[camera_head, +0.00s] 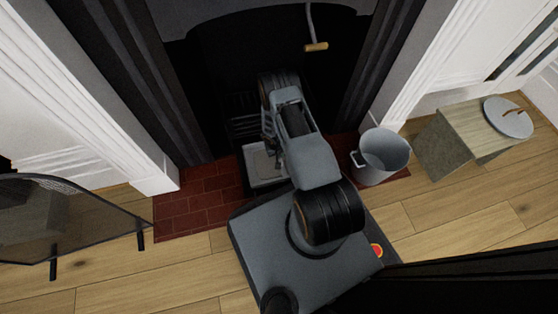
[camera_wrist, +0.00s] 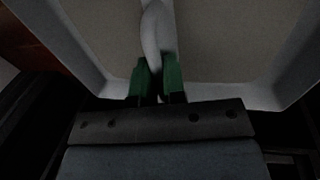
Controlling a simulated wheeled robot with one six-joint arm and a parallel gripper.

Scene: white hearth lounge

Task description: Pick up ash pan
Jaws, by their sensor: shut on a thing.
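The ash pan (camera_head: 262,170) is a light grey shallow tray low at the front of the dark fireplace, over the red brick hearth. My arm hides part of it. In the wrist view the ash pan (camera_wrist: 225,40) fills most of the picture, with its grey floor and pale walls. My gripper (camera_wrist: 158,72) has green fingertips shut on a pale, curved piece at the pan's near side, which looks like its handle. I cannot tell whether the pan is resting or lifted.
A grey metal bucket (camera_head: 383,157) stands right of my arm on the hearth's edge. A wooden box (camera_head: 465,137) and a round grey lid (camera_head: 508,117) are farther right. A dark mesh screen (camera_head: 70,222) stands at left. A wooden-handled hook (camera_head: 316,46) hangs in the fireplace.

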